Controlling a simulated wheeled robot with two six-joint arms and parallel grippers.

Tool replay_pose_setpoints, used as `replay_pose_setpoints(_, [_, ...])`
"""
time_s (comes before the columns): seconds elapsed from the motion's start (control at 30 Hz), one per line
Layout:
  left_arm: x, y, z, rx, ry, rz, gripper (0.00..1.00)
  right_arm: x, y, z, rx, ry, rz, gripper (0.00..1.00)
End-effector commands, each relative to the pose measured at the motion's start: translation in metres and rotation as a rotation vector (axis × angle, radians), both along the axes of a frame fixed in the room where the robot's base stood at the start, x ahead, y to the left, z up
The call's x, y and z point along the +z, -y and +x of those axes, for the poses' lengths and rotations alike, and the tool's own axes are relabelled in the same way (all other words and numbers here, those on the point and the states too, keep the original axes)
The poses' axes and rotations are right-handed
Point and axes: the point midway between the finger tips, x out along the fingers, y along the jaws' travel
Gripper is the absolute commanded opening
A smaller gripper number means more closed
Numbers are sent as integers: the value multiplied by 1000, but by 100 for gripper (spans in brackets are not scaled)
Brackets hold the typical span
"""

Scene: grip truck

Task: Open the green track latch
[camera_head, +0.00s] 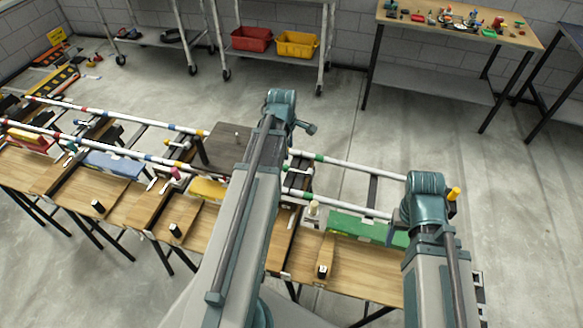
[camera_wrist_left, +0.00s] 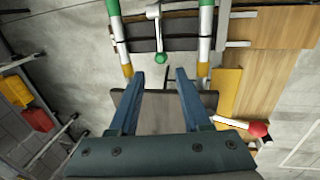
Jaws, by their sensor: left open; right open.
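My left gripper (camera_wrist_left: 161,75) is open and empty in the left wrist view, its two fingers apart over the track. The green track latch shows there as a white lever with a green knob (camera_wrist_left: 160,58), just beyond the fingertips and between the two rails. Nothing of it is gripped. In the head view my left arm covers part of the track, and I cannot make out the latch or the left fingers. The green-banded rails (camera_head: 345,163) run right from behind that arm. My right arm stands at the right; its fingers are hidden.
A red-knobbed lever (camera_wrist_left: 258,129) is right of my left gripper. A green block (camera_head: 358,227) lies along the wooden table (camera_head: 362,280). A shelf with a red bin (camera_head: 249,39) and a yellow bin (camera_head: 297,44) stands behind. The floor between is clear.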

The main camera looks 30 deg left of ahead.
Motion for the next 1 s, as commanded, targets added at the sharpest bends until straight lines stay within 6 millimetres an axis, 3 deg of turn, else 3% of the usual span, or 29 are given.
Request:
replay_pose_setpoints(0.8, [-112, -5, 21, -2, 0, 0, 48, -112, 0, 0, 0, 0, 0, 69])
replay_pose_setpoints(1.0, [-126, -5, 24, -2, 0, 0, 48, -126, 0, 0, 1, 0, 0, 69])
